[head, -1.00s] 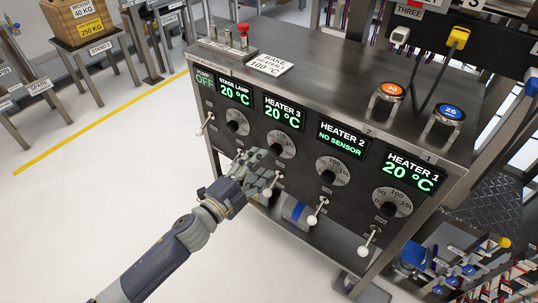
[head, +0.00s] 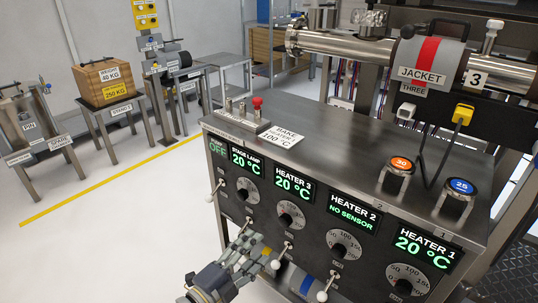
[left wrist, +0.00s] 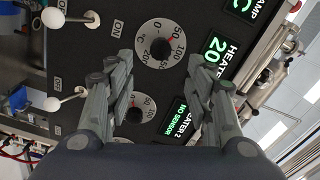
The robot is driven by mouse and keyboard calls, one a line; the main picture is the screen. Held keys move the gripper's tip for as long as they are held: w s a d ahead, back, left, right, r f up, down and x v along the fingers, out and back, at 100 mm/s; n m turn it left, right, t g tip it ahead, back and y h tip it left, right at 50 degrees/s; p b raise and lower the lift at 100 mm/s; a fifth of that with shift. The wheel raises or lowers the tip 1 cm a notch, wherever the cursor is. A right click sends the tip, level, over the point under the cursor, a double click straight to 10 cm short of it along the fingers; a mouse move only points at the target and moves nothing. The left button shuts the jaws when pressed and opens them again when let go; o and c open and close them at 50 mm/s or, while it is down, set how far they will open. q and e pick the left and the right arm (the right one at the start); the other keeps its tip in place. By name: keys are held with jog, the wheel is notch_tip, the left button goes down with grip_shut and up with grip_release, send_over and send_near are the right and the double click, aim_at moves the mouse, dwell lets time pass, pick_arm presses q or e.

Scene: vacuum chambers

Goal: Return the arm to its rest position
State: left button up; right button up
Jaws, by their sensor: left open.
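My left gripper (head: 252,252) is in front of the lower part of the heater control panel (head: 262,216), below the Heater 3 dial (head: 291,214). In the left wrist view the gripper (left wrist: 163,75) has its two fingers apart with nothing between them. A dial (left wrist: 160,45) reading up to 200 °C shows beyond the fingertips. White-knobbed levers (head: 276,264) stick out beside the gripper in the head view. I cannot tell whether the fingers touch any of them. My right gripper does not show.
The steel console top (head: 330,165) holds a bake card (head: 283,135), a red-knobbed switch (head: 257,102) and two stands marked 30 (head: 401,164) and 25 (head: 461,188). A heater jacket (head: 425,70) hangs on a pipe behind. Open floor (head: 120,220) lies to the left.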

pick_arm(q)
jog(key=s+a+f+n+g+y, duration=0.25)
jog(key=a+f+n+y, duration=0.35)
jog(key=f, duration=0.6)
jog(key=s+a+f+n+g+y, duration=0.2)
jog(key=s+a+f+n+y, duration=0.35)
jog(key=f, duration=0.75)
jog(key=s+a+f+n+g+h, duration=0.1)
jog(key=s+a+f+n+g, duration=0.2)
jog(key=s+f+n, duration=0.35)
jog(key=s+f+n+g, duration=0.1)
jog(key=s+f+g, duration=0.55)
jog(key=s, duration=0.65)
jog(key=s+a+p, duration=0.2)
jog(key=s+p, duration=1.3)
jog(key=s, duration=0.1)
jog(key=shift+s+f, duration=0.35)
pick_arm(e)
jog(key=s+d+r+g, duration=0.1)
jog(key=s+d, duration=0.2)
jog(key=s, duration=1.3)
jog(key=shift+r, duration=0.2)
pick_arm(q)
jog(key=shift+a, duration=0.1)
